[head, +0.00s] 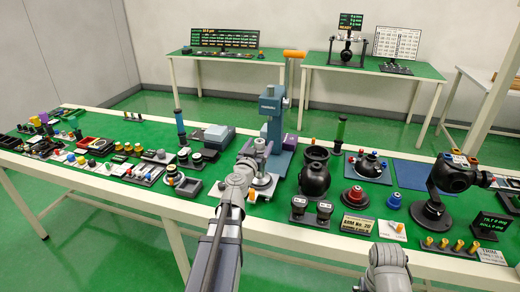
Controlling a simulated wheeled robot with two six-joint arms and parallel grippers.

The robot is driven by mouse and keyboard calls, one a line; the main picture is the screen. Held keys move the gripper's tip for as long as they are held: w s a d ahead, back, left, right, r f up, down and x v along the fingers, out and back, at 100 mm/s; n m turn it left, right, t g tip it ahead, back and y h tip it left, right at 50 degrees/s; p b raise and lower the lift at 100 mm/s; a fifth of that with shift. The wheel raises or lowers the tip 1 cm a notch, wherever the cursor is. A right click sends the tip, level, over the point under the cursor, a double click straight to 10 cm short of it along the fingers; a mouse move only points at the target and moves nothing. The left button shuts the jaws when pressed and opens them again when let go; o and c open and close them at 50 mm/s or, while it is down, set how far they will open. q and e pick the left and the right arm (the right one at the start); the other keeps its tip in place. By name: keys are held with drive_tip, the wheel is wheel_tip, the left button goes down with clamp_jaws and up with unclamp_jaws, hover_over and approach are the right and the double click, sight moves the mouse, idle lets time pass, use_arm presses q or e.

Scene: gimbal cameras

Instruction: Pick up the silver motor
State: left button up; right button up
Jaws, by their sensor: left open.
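My left arm reaches in from the bottom. Its gripper (258,147) is open in front of the blue-grey press (271,112), above the press's silver round stage (264,183). I cannot make out anything between the fingers. I cannot tell for sure which small part is the silver motor. Several small metallic and dark parts stand on stands at the left, too small to name. The grey arm hides part of the press base. My right arm shows only as a grey link at the bottom right; its gripper is not visible.
The green bench (280,229) is crowded. Black spherical housings (314,179), a red-topped part (354,195), a blue-topped part (394,200) and a gimbal camera (454,174) stand to the right. Two further tables stand behind.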

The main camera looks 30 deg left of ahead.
sight(261, 140)
use_arm(q)
drive_tip(key=x, duration=0.5)
drive_tip(key=shift+a+r, duration=0.1)
drive_tip(key=shift+a, duration=0.1)
clamp_jaws()
idle(0.4)
